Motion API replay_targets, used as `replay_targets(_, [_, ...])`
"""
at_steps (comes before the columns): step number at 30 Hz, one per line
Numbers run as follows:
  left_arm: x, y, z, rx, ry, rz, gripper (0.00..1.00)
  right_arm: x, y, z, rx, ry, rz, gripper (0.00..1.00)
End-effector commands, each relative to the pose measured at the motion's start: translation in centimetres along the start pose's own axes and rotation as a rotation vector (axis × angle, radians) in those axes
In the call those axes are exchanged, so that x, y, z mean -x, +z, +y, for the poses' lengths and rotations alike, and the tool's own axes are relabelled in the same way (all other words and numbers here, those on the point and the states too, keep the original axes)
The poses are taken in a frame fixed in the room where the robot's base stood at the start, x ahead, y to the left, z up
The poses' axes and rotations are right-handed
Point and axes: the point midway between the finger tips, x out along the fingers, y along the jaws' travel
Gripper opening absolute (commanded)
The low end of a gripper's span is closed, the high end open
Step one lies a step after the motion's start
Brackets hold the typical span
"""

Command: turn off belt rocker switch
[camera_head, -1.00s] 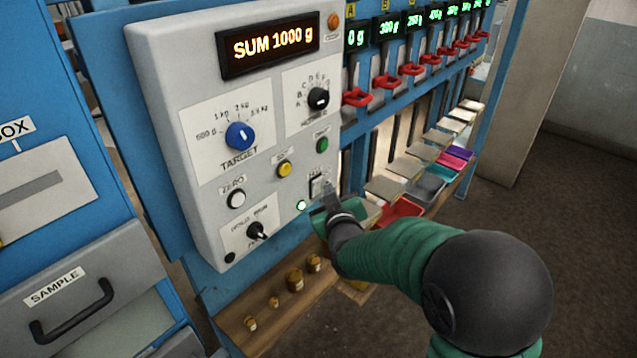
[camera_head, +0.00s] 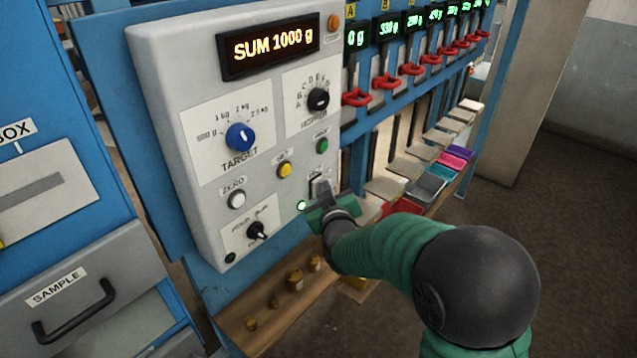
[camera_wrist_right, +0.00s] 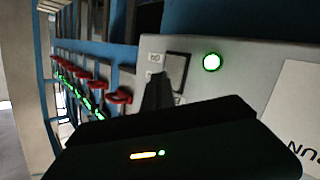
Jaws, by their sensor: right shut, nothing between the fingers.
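The belt rocker switch (camera_head: 320,186) is on the lower right of the grey control panel (camera_head: 160,100). A green lamp (camera_head: 301,205) beside it is lit. My right gripper (camera_head: 325,194) is shut and empty, its tip at the switch's lower part and partly covering it. I cannot tell for sure whether it touches. In the right wrist view the dark fingers (camera_wrist_right: 160,92) point at the switch's dark frame (camera_wrist_right: 178,70), next to the lit green lamp (camera_wrist_right: 211,62). The rocker's position is mostly hidden. My left gripper is not in view.
The panel also holds a yellow button (camera_head: 284,170), a green button (camera_head: 322,145), a white zero button (camera_head: 237,199) and a blue target knob (camera_head: 240,137). Red clamps (camera_head: 357,97) line the right. Brass weights (camera_head: 295,280) stand on a wooden shelf below.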

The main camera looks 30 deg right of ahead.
Motion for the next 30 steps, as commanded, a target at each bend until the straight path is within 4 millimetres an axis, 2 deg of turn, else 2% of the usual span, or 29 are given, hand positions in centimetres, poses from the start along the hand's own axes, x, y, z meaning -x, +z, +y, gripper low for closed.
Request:
replay_targets(13, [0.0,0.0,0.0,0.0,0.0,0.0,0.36,-0.1,-0.1,-0.1,0.0,0.0,0.001,0.0])
replay_targets(23, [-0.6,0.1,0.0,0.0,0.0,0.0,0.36,0.9,0.7,0.7,0.0,0.001,0.001,0.0])
replay_targets(30, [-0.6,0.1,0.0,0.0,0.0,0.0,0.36,1.0,0.7,0.7,0.0,0.0,0.001,0.0])
